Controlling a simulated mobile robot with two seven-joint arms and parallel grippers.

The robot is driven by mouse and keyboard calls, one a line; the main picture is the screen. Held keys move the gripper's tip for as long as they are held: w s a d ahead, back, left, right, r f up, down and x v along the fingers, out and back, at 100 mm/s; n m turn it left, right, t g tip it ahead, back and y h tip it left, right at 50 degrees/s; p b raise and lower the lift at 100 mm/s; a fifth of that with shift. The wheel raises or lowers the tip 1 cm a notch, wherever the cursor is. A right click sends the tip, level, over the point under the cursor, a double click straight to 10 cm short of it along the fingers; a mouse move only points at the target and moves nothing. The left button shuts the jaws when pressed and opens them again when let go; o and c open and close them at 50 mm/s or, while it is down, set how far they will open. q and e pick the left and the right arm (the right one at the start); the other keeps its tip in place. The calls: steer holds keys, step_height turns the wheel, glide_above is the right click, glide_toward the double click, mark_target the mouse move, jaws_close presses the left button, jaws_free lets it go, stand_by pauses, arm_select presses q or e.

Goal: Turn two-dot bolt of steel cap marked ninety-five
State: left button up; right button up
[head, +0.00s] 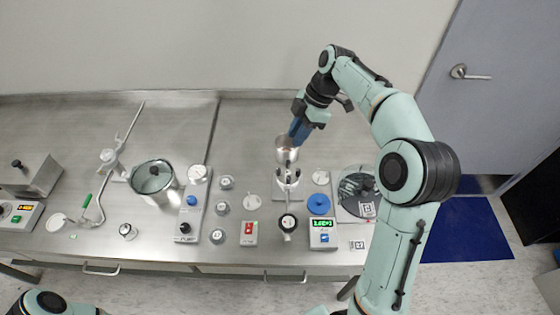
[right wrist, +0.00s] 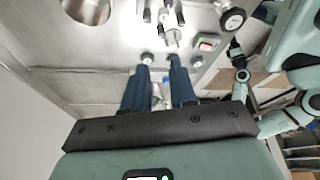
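Several small round steel caps stand on the steel bench, among them an upper cap (head: 227,182), a middle cap (head: 222,207), a lower cap (head: 217,236) and one farther left (head: 128,231). I cannot read a ninety-five or see a two-dot bolt on any of them. My right gripper (head: 296,138) has blue fingers and points down at a shiny steel cup (head: 287,152); I cannot tell whether they touch. In the right wrist view its fingers (right wrist: 161,64) are apart, with nothing clearly held. My left gripper is out of view.
A steel stand (head: 287,180) is below the cup.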

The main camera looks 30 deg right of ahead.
mark_target(279, 169)
steer(key=x, duration=0.4)
steer(key=b+x, duration=0.1)
steer(key=x, duration=0.7)
steer(key=shift+s, duration=0.25)
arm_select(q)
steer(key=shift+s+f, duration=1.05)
arm_select(e)
steer(key=shift+w+a+f, duration=0.1)
steer(key=shift+a+f, duration=0.1)
steer(key=shift+f, duration=0.35)
jaws_close()
